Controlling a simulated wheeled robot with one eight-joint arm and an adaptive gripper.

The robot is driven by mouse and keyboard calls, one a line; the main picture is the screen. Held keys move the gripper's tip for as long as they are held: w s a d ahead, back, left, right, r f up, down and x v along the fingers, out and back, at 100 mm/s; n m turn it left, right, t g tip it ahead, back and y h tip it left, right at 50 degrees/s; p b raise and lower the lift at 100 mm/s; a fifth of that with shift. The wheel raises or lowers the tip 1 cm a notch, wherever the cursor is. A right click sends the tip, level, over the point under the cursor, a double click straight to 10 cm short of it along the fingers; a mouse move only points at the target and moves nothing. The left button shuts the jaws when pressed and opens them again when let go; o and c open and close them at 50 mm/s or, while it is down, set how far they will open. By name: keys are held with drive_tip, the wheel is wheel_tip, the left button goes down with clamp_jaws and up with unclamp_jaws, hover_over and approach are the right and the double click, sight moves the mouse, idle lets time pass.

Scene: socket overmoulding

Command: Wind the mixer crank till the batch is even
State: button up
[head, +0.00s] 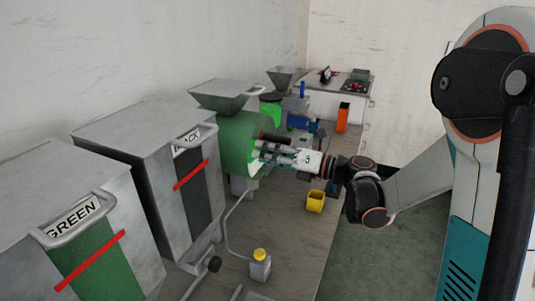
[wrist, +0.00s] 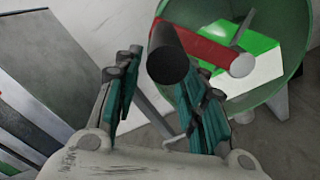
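The mixer is a green drum (head: 236,138) under a grey hopper (head: 219,94) in the head view. Its open green rim (wrist: 292,75) fills the upper right of the wrist view. The crank has a red arm (wrist: 202,45), a grey hub (wrist: 242,65) and a black round handle (wrist: 167,62) pointing towards me. Inside the drum, bright green (wrist: 262,47) and white (wrist: 262,72) areas show separately. My gripper (head: 262,153) is at the drum's front. In the wrist view my gripper (wrist: 156,75) has its fingers spread, with the handle's end between or just beyond the fingertips; contact is unclear.
Grey bins labelled GREEN (head: 72,215) and, partly hidden, BLACK (head: 186,138) stand at left. A yellow cup (head: 315,202) and a yellow-capped bottle (head: 260,267) stand on the bench. An orange block (head: 342,118) and blue equipment (head: 299,121) are behind. The floor at right is clear.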

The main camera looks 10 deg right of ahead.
drive_tip(key=v, duration=1.2)
idle(0.6)
drive_tip(key=n+p, duration=0.2)
drive_tip(key=n, duration=0.7)
approach(284, 141)
drive_tip(key=shift+n, duration=0.3)
drive_tip(key=x, duration=0.3)
drive_tip(key=b+x, duration=0.1)
drive_tip(key=x, duration=0.3)
drive_tip(key=b+x, duration=0.1)
drive_tip(key=x, duration=0.2)
drive_tip(key=shift+w+d+f, duration=0.1)
drive_tip(key=shift+w+f, duration=0.2)
drive_tip(key=shift+w, duration=0.25)
clamp_jaws()
